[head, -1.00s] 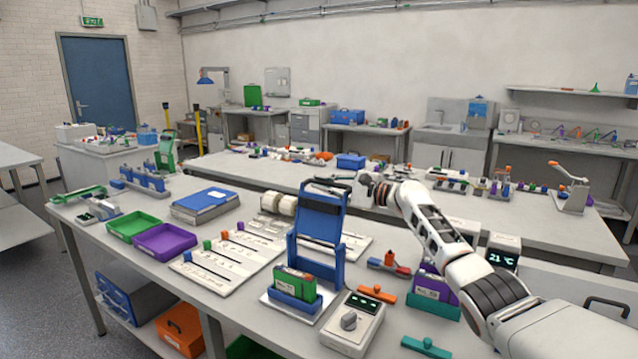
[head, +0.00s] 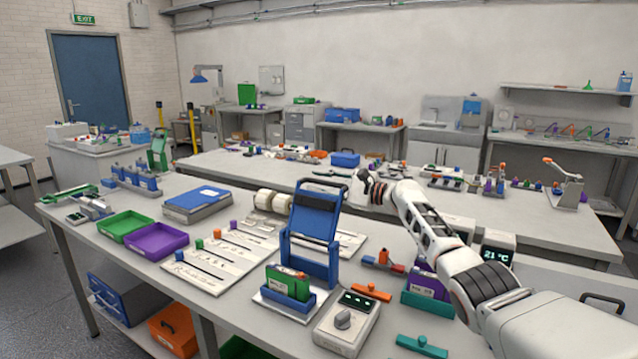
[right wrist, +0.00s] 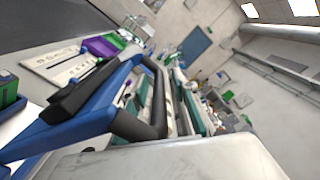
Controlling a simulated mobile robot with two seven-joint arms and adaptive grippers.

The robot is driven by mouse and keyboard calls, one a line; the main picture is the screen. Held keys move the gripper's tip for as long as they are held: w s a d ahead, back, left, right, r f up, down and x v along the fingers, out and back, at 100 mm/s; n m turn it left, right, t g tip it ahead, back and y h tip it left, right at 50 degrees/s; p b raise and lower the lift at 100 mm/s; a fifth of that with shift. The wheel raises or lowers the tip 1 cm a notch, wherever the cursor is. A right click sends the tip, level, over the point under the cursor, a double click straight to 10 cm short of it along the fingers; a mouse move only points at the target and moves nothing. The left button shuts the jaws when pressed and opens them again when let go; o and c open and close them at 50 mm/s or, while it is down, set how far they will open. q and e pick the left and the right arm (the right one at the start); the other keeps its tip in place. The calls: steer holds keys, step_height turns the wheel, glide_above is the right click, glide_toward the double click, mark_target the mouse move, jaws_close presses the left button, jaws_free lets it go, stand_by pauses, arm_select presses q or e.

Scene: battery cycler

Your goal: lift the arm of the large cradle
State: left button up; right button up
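The large cradle (head: 287,301) is a blue holder on a pale base at the front of the table, with a green battery pack (head: 288,282) in it. Its blue arm (head: 314,222) stands raised behind the pack, with a dark bar across it. My right gripper (head: 338,181) is at the top end of the arm, its dark fingers close to the upper edge. The right wrist view shows the blue arm (right wrist: 88,122) and dark bars close up. Whether the fingers are closed on the arm cannot be made out. My left gripper is not in view.
A grey box with a dial (head: 347,322) stands right of the cradle. A purple pack in a green holder (head: 430,303) is further right, beneath my right arm. Slotted boards (head: 205,270), a purple tray (head: 156,241) and a green tray (head: 124,226) lie to the left.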

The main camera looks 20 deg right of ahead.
steer(key=shift+s, duration=0.1)
steer(key=v, duration=1.2)
stand_by(0.4)
steer(key=shift+f, duration=0.1)
